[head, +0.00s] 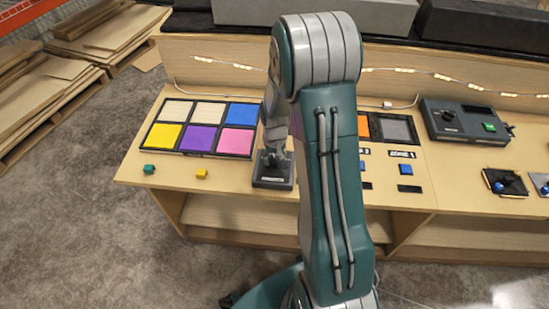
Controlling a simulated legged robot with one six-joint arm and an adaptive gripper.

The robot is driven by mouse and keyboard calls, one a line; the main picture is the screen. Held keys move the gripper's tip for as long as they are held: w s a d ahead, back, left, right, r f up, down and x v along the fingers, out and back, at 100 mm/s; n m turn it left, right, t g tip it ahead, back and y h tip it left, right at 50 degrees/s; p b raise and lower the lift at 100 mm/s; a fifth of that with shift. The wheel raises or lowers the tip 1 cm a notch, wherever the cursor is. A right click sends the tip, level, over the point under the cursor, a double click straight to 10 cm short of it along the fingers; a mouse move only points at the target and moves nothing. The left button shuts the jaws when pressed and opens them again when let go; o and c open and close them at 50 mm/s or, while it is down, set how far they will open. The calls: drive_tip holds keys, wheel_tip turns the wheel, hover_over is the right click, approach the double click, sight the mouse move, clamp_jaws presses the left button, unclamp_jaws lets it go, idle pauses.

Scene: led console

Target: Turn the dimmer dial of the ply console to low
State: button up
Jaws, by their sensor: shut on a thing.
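The ply console (153,180) is a pale wooden bench top across the middle of the head view. A small dark box (272,184) with a light label on its front edge sits near the console's front edge. My gripper (271,154) points down at this box and is shut on the dark dimmer dial on its top. The fingers cover most of the dial, so its pointer and setting cannot be read. My own arm hides the console just right of the box.
A framed panel of colored squares (201,99) lies left of my gripper. Teal (149,169) and yellow (202,174) small blocks sit near the front edge. At right are a blue block (405,169) and a dark unit with a knob and green button (466,120).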

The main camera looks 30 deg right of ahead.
sight(274, 158)
drive_tip(key=shift+s+f+m, duration=0.15)
drive_tip(key=shift+f+m, duration=0.05)
drive_tip(key=shift+m, duration=0.1)
drive_tip(key=o, duration=1.1)
drive_tip(key=shift+o, duration=0.2)
drive_tip(key=shift+r, duration=0.1)
drive_tip(key=shift+r, duration=0.15)
wheel_tip(274, 158, up, 12)
drive_tip(key=shift+w+f, duration=0.2)
